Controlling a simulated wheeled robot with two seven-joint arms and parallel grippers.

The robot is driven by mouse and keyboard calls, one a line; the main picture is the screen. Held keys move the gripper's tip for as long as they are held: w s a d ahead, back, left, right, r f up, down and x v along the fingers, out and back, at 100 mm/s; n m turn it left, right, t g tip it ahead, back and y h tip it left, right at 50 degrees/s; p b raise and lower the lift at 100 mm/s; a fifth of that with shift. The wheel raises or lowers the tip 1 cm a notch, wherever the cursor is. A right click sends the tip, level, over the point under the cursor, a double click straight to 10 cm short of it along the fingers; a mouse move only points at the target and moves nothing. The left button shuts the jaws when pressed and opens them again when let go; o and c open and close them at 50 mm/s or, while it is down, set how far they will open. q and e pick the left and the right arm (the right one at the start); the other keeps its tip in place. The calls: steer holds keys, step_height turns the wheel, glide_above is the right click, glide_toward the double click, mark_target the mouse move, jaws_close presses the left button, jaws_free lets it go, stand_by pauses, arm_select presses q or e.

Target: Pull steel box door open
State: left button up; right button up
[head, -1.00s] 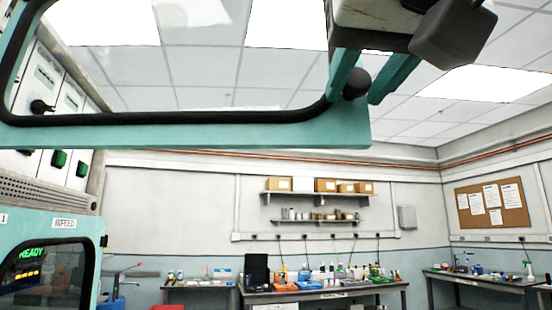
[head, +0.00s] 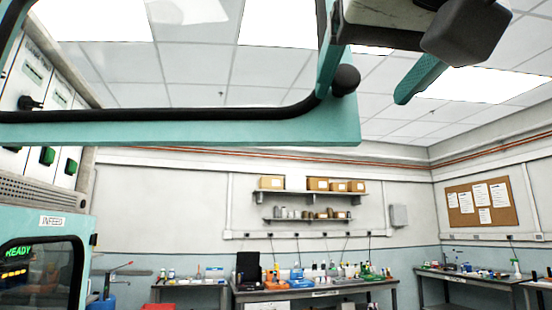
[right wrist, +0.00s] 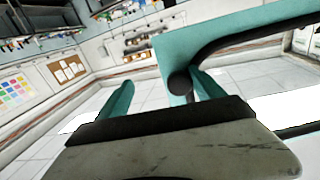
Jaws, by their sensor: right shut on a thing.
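The steel box door (head: 230,132) is a teal frame with a black seal around a clear pane. It is swung up and spans the top left of the head view, and also shows in the right wrist view (right wrist: 170,52). A round black knob of its handle (head: 346,79) sits by its right end. My right gripper (head: 364,95) is at this handle, with one teal finger close beside the knob and the other visibly apart from it. The knob also shows in the right wrist view (right wrist: 180,82). The exact grip is partly hidden. My left gripper is out of view.
The box front with an INFEED label (head: 52,221) and a READY display (head: 18,252) stands at the lower left. A workbench (head: 310,293) with several items stands by the far wall, under shelves (head: 312,195). Another bench (head: 480,277) is at the right. The space below the door is free.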

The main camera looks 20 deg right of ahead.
steer(key=a, duration=0.2)
steer(key=a+h, duration=0.1)
steer(key=shift+s+a+r, duration=0.15)
steer(key=shift+s+r, duration=0.05)
steer(key=shift+s, duration=0.15)
steer(key=y, duration=0.1)
glide_toward(343, 75)
steer(key=d, duration=0.1)
steer(key=w+d, duration=0.1)
steer(key=d, duration=0.1)
steer(key=shift+w+d+f, duration=0.15)
steer(key=shift+w+d, duration=0.15)
steer(key=shift+w, duration=0.1)
steer(key=a+v, duration=0.1)
steer(key=v, duration=0.8)
steer(key=shift+w, duration=0.25)
steer(key=shift+a+f, duration=0.1)
